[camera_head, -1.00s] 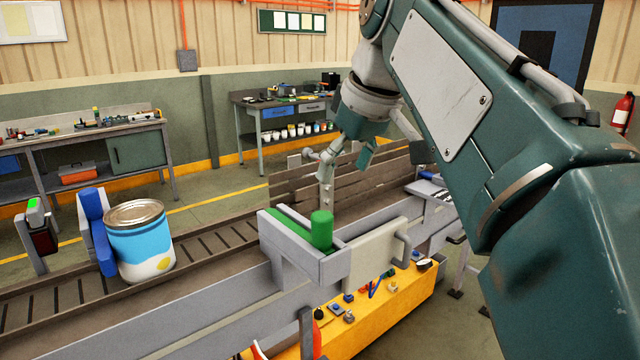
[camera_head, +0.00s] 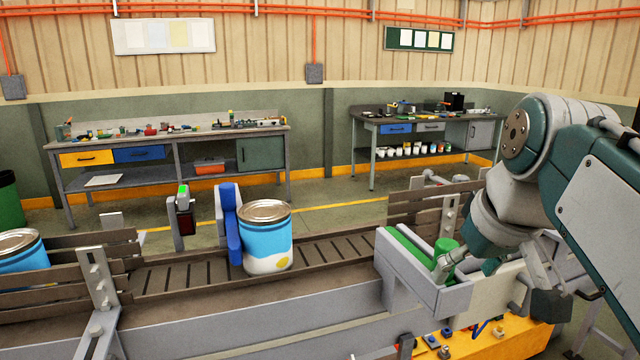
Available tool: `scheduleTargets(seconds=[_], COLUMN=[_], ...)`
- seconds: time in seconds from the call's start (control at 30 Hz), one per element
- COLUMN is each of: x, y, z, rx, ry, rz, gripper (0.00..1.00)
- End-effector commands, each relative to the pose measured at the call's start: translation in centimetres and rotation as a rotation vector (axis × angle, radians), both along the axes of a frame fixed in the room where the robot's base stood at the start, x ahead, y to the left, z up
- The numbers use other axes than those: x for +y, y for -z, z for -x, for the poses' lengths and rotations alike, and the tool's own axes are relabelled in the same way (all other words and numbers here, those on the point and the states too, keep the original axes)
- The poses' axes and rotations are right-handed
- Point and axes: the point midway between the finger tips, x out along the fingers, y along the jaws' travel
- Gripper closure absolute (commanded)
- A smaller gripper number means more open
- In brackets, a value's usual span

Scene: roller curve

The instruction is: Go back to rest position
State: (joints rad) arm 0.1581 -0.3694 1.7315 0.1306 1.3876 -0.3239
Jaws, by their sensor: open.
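My arm comes in from the right. My gripper (camera_head: 468,265) points down and left at the grey bracket (camera_head: 425,285) on the near side of the conveyor. I cannot tell whether that finger touches the cylinder. A blue and white paint can (camera_head: 266,240) stands upright on the rollers, against a blue stop plate (camera_head: 229,222), well left of my gripper.
Another can (camera_head: 22,252) is at the far left behind wooden side boards (camera_head: 70,262). The roller conveyor (camera_head: 190,277) runs across the front. A sensor post (camera_head: 184,215) stands behind it. Workbenches (camera_head: 170,150) line the back wall. A yellow control panel (camera_head: 500,340) is below the bracket.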

Motion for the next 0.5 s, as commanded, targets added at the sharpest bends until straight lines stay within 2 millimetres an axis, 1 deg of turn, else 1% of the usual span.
scheduleTargets(seconds=[0.03,0.27,0.5], x=[0.3,1.3,2.1], y=[1.2,6.7,12.9], z=[0.7,3.1,6.0], rx=[-0.002,-0.023,-0.05], ry=[0.011,0.074,0.125], rz=[0.0,0.001,-0.001], gripper=[0.18,0.18,0.18])
